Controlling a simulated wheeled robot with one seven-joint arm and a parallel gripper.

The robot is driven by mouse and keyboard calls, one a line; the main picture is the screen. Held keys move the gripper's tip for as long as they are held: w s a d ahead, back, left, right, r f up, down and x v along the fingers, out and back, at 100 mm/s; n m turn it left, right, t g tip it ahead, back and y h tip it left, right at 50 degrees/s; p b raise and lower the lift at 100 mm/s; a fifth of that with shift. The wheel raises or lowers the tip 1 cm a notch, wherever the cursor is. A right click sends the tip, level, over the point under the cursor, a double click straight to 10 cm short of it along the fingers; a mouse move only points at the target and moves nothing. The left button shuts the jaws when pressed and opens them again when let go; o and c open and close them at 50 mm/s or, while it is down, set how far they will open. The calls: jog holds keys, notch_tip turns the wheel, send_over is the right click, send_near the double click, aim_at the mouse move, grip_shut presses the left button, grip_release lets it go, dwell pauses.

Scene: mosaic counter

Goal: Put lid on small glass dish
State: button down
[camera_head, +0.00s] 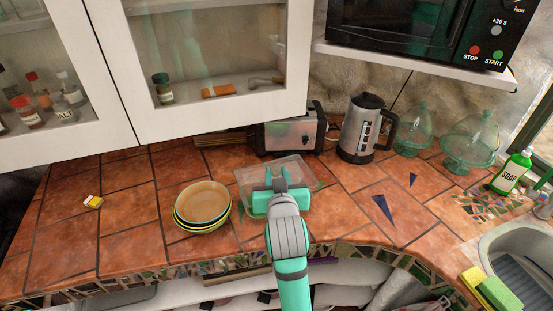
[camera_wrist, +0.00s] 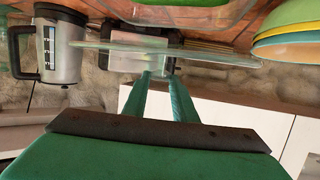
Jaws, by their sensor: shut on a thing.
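My gripper (camera_head: 277,181) is over the middle of the counter, shut on a thin clear lid (camera_head: 304,172). In the wrist view, my gripper (camera_wrist: 158,76) pinches the lid (camera_wrist: 105,46), which is seen nearly edge-on as a flat glass sheet. The small glass dish (camera_wrist: 190,14) shows beyond the lid in the wrist view, on the tiles, with a visible gap between them. In the head view, the lid and dish overlap around my gripper, and my gripper hides part of both.
Stacked bowls (camera_head: 203,205) stand close left of the dish. A toaster (camera_head: 290,132) and a kettle (camera_head: 365,130) stand behind. Glass domed stands (camera_head: 470,145), a soap bottle (camera_head: 512,172) and a sink are at right. The left counter is mostly clear. Wall cabinets hang above.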

jog(key=shift+w+f, duration=0.15)
jog(key=shift+w, duration=0.2)
jog(key=shift+f, duration=2.7)
jog(key=shift+f, duration=0.5)
jog(key=c, duration=0.9)
grip_release()
jog(key=shift+r, duration=0.1)
jog(key=shift+r, duration=3.4)
